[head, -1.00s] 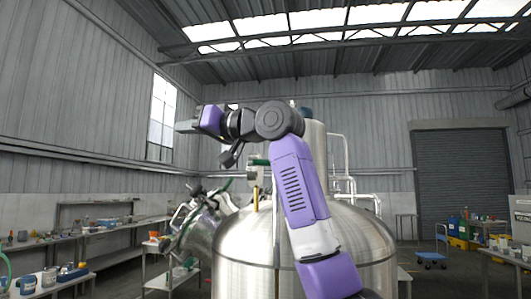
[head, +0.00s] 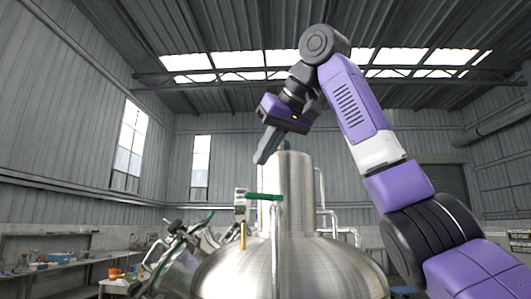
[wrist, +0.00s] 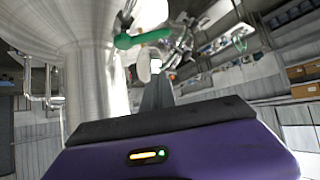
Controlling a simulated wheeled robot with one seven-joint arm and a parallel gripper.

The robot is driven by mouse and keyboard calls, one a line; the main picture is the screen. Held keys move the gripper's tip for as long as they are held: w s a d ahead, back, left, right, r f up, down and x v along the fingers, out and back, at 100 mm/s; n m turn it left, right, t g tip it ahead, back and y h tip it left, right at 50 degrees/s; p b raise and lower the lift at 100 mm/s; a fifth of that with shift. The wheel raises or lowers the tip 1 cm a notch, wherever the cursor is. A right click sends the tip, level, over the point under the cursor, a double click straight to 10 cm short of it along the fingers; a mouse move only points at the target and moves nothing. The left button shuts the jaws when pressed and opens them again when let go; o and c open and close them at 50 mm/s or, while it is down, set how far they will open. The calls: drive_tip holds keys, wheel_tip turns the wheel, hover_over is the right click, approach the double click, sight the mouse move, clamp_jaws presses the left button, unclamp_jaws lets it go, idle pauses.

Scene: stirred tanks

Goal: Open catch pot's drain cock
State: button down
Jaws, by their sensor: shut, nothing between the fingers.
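No part can be made out with certainty as the catch pot or its drain cock. A green-handled valve (head: 265,196) sits beside the steel column (head: 290,185) on top of the large steel tank (head: 310,270). The green handle also shows in the wrist view (wrist: 140,39), beyond the fingertips and left of them. My gripper (head: 262,160) is shut and empty, pointing down in front of the column's upper left side. In the wrist view its fingers (wrist: 157,92) are together, apart from the valve.
A round gauge (head: 240,205) and a yellow lever (head: 243,236) stand left of the valve. A tilted steel vessel (head: 178,268) with green-handled fittings is farther left. White pipes (head: 345,230) rise on the right. A workbench (head: 50,268) with small items lies along the left wall.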

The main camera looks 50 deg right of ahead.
sight(260, 196)
drive_tip(key=w+f+b, duration=0.1)
drive_tip(key=f, duration=0.1)
drive_tip(key=w+f+b, duration=0.1)
drive_tip(key=f, duration=0.1)
drive_tip(key=w+f+b, duration=0.1)
drive_tip(key=f+b, duration=0.1)
drive_tip(key=shift+d+f, duration=0.15)
drive_tip(key=shift+d, duration=0.2)
drive_tip(key=shift+s+a+b, duration=0.15)
drive_tip(key=shift+s+b, duration=0.15)
drive_tip(key=shift+s, duration=0.15)
